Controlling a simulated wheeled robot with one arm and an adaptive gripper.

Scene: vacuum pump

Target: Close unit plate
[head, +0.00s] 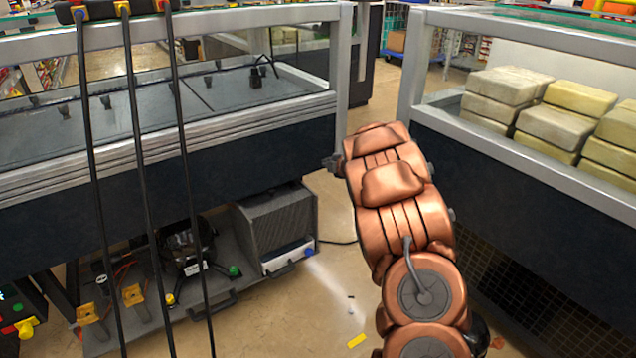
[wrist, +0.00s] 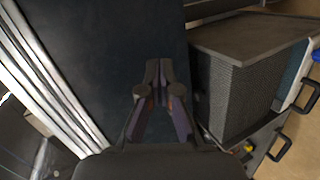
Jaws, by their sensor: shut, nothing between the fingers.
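The unit plate (head: 224,291) is a grey tray with dark handles, low at the left in the head view. It sticks out from under the left case. It carries a black compressor (head: 187,250) and a box-shaped finned unit (head: 277,222). My gripper (wrist: 160,72) is shut and empty in the wrist view, in front of the case's dark front panel (wrist: 115,45). The finned unit (wrist: 238,95) is right of my gripper there, and a bit of the plate (wrist: 262,137) shows at lower right. My gripper is mostly hidden behind my arm in the head view.
The left display case (head: 170,185) has black cables hanging before it. Another case (head: 520,165) with stacked pale blocks stands at the right. The tan floor between them is open, with a small yellow piece (head: 356,340) and a cable on it.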

